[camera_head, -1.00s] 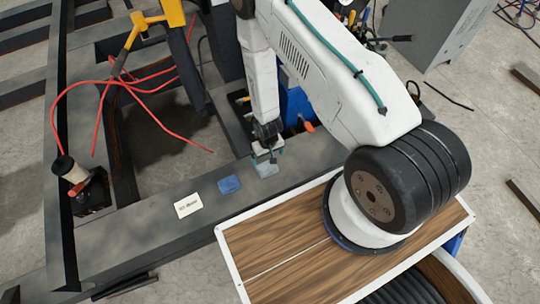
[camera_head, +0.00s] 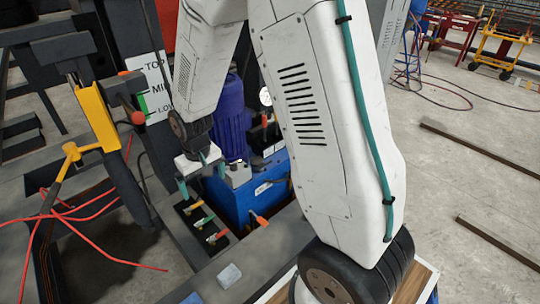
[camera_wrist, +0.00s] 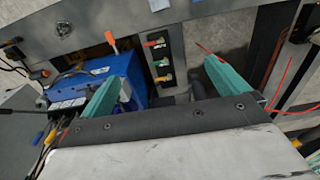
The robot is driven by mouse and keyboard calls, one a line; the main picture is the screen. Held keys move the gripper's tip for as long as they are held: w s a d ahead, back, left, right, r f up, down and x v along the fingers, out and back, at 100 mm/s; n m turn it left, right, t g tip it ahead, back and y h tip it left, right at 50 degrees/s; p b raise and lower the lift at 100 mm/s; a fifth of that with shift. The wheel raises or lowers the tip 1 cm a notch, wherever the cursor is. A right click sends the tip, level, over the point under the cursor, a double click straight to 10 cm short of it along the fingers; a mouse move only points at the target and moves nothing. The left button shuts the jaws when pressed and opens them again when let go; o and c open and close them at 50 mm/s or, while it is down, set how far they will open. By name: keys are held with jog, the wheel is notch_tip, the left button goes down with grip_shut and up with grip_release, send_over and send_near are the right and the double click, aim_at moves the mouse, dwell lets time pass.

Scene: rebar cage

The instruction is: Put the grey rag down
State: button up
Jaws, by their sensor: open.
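The grey rag (camera_head: 230,275) is a small pale grey folded pad. It lies on the dark steel beam in the head view, near the bottom edge. Part of a blue rag (camera_head: 193,298) shows beside it, cut off by the frame. My gripper (camera_head: 202,187) is open, with its teal fingers apart and nothing between them. It is above and beyond the grey rag, over the valve levers. In the wrist view, my gripper's two teal fingers (camera_wrist: 162,70) are spread wide. I cannot make out the rag in that view.
A row of coloured valve levers (camera_head: 205,222) stands below my gripper. A blue hydraulic unit (camera_head: 245,195) with a motor is just right of them. Yellow tool frame (camera_head: 98,120) and red hoses (camera_head: 75,220) are at left.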

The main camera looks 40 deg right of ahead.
jog(key=s+d+r, duration=0.1)
jog(key=s+r, duration=0.5)
jog(key=r, duration=0.3)
jog(key=s+r, duration=0.6)
jog(key=r, duration=0.2)
jog(key=s+r, duration=0.3)
jog(key=s, duration=0.4)
jog(key=s+r, duration=0.3)
jog(key=s, duration=0.4)
jog(key=shift+d+r+t, duration=0.3)
jog(key=shift+d+r, duration=0.1)
